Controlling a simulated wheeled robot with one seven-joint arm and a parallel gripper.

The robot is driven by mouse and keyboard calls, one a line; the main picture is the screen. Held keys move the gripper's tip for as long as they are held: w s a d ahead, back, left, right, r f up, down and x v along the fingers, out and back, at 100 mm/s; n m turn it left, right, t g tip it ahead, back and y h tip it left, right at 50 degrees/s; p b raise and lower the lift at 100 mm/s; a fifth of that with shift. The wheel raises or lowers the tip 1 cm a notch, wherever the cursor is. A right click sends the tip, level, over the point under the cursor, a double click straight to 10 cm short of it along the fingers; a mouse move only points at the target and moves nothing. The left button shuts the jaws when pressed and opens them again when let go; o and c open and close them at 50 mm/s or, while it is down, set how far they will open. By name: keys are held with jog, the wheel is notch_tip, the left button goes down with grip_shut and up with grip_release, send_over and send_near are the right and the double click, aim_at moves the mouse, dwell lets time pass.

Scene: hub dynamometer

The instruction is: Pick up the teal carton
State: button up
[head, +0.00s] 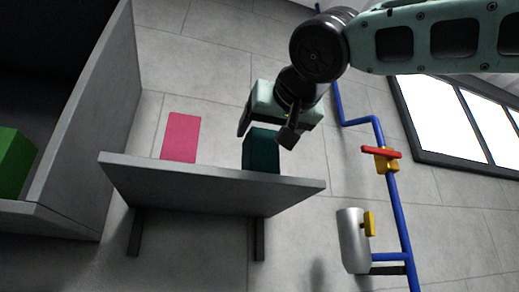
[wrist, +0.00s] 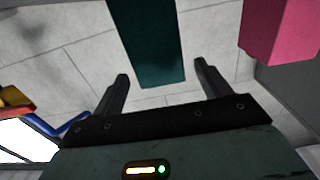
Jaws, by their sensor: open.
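The teal carton (head: 262,152) is a dark teal box standing on a grey shelf (head: 210,174) in the head view, partly hidden at its top by my gripper. My gripper (head: 266,134) is open, at the upper part of the carton. In the wrist view the carton (wrist: 151,40) reaches down from the top edge, between the lines of the two open fingers (wrist: 160,82). The fingers show on either side with clear gaps, and I see no contact with the carton. Whether the carton's end lies fully between the fingertips is hard to tell.
A pink box (head: 181,138) stands left of the carton on the shelf; it also shows in the wrist view (wrist: 280,28). A green box (head: 14,160) sits in a grey bay at far left. Blue pipes (head: 393,205) with a red-handled valve (head: 381,154) and a silver cylinder (head: 353,240) are at right.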

jog(key=shift+w+a, duration=0.2)
jog(key=shift+w, duration=0.45)
jog(key=p+x, duration=0.4)
jog(key=shift+w+a+r, duration=0.1)
jog(key=shift+w+r, duration=0.05)
jog(key=shift+r, duration=0.05)
jog(key=shift+w+a+f, duration=0.15)
jog(key=shift+w+f, duration=0.05)
jog(key=shift+w, duration=0.25)
jog(key=c, duration=1.2)
